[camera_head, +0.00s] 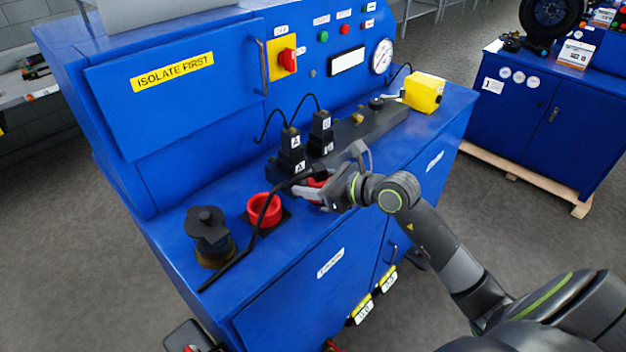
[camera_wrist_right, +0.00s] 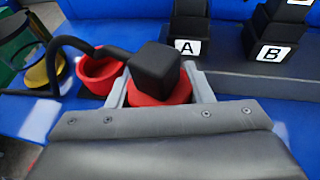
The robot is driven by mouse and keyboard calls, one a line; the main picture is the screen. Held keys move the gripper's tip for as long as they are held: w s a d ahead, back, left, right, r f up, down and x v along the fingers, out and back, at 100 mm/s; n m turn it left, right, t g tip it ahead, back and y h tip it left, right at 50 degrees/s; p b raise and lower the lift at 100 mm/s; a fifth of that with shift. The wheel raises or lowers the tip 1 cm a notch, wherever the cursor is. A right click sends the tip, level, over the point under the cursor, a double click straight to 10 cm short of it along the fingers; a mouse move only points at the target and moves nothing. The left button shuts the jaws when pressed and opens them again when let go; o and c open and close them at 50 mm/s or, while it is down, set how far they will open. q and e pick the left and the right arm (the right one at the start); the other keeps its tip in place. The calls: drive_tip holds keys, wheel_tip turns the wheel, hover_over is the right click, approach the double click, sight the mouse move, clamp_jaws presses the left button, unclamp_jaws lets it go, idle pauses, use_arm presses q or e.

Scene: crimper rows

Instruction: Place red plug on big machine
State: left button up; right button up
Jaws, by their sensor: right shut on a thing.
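The red plug (camera_wrist_right: 160,92) has a black square cap and a black cable. My right gripper (camera_wrist_right: 160,95) is shut on it, with one grey finger on each side. In the head view the plug (camera_head: 316,184) is mostly hidden by my right gripper (camera_head: 335,188), above the front of the big blue machine (camera_head: 200,90). A red round socket (camera_head: 264,208) sits open on the machine's top to the left of the plug; it also shows in the wrist view (camera_wrist_right: 98,72). The cable runs left past this socket. My left gripper is not in view.
Black plugs marked A (camera_head: 291,152) and B (camera_head: 321,132) stand on a dark block behind my gripper. A black capped cylinder (camera_head: 210,236) stands at the left end. A yellow box (camera_head: 424,92) stands at the right end, and another blue cabinet (camera_head: 535,115) is beyond.

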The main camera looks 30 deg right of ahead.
drive_tip(key=shift+f, duration=0.2)
drive_tip(key=o, duration=1.2)
drive_tip(key=shift+r, duration=0.1)
drive_tip(key=shift+r, duration=0.2)
drive_tip(key=shift+s+d, duration=0.2)
drive_tip(key=shift+s, duration=0.15)
drive_tip(key=shift+v, duration=5.6)
